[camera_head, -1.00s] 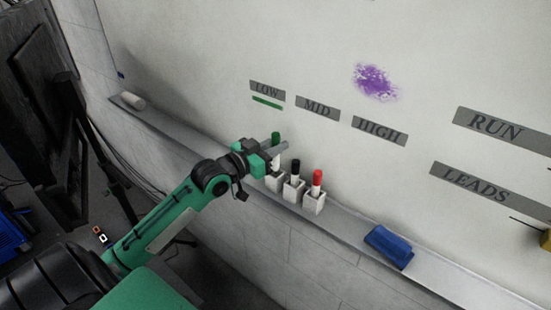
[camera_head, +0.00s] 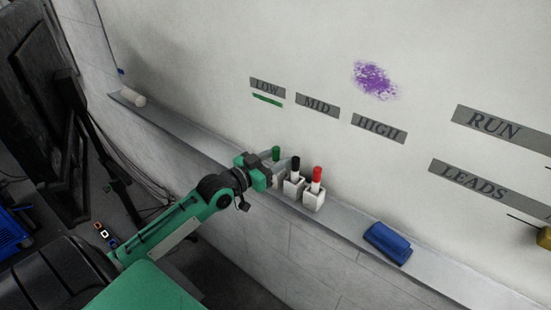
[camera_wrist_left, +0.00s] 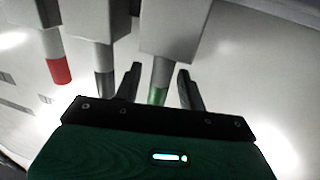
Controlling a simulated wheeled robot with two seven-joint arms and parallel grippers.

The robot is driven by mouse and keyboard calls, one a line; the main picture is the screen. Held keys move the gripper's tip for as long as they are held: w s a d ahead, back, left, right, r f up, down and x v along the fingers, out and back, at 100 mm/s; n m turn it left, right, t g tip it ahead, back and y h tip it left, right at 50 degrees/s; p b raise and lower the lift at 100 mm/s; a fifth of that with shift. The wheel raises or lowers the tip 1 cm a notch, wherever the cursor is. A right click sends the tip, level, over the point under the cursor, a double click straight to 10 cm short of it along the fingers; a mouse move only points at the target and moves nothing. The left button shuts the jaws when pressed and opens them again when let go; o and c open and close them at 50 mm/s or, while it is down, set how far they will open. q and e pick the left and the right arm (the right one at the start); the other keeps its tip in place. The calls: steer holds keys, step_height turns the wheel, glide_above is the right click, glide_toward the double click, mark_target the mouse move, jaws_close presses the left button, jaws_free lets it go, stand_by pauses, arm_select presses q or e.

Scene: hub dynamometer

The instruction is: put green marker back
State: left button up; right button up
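The green marker (camera_head: 276,153) stands upright, green cap up, in the leftmost white holder of the row on the ledge. My left gripper (camera_head: 283,166) is around it, low by the holder and partly hiding both. In the left wrist view, where the scene appears upside down, the green marker (camera_wrist_left: 161,76) runs into its white holder (camera_wrist_left: 175,32). The fingers of my left gripper (camera_wrist_left: 160,70) stand apart on either side of the marker, with gaps showing, so it is open. My right gripper is not in view.
A black marker (camera_head: 295,164) and a red marker (camera_head: 317,174) stand in neighbouring holders, close to the left gripper's right side. A blue cloth (camera_head: 388,243) lies farther right on the ledge (camera_head: 345,221). A white roll (camera_head: 132,97) lies at its left end. The whiteboard rises behind.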

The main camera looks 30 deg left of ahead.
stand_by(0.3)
arm_select(q)
steer(key=b+v, duration=0.3)
steer(key=v, duration=0.9)
steer(key=shift+r, duration=0.1)
